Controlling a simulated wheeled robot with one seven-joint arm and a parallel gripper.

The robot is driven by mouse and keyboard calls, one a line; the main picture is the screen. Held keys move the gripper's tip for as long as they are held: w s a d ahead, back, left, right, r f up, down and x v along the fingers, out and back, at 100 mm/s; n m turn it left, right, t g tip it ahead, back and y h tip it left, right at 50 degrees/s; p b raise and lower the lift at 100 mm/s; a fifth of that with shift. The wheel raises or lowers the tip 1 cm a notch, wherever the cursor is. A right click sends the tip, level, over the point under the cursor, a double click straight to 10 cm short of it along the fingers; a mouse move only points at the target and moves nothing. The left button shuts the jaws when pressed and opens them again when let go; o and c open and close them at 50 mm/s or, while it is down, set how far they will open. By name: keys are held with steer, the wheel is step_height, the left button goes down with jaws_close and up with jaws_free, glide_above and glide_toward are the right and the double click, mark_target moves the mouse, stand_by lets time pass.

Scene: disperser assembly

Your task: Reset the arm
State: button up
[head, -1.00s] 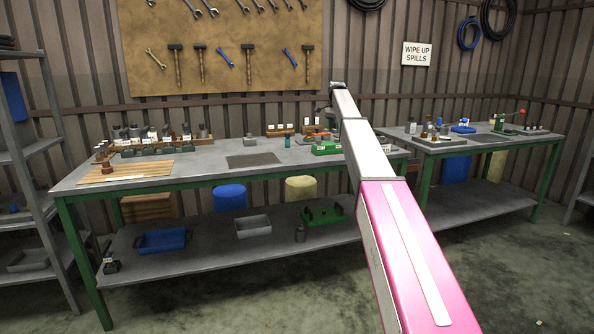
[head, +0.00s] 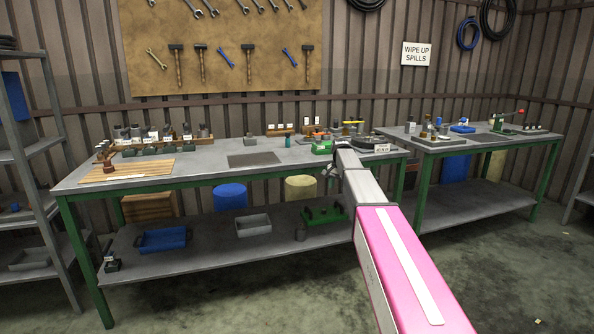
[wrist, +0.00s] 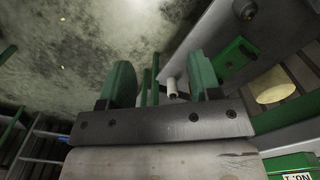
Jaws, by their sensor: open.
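My gripper shows in the wrist view (wrist: 162,75), with its two green fingers wide apart. I see no object clamped between them. A small pale cylinder shows beyond the fingers; I cannot tell what it is. In the head view my arm reaches in from the lower right and bends at the front of the main workbench (head: 215,172).
A wooden slatted board (head: 125,171) and rows of small parts stand on the bench. The lower shelf holds a blue tray (head: 162,239), a grey tray (head: 253,225) and a green part (head: 322,215). A second bench (head: 450,145) stands right.

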steer(key=s+f+n, duration=0.2)
steer(key=s+f, duration=0.5)
steer(key=s, duration=0.6)
steer(key=s+f+n, duration=0.2)
steer(key=s+f, duration=0.6)
steer(key=s, duration=0.6)
steer(key=s+f+n, duration=0.2)
steer(key=s+f, duration=0.5)
steer(key=s, duration=0.6)
steer(key=shift+s+d+f+n, duration=0.15)
steer(key=shift+d+f+n, duration=0.1)
steer(key=shift+f+n, duration=0.15)
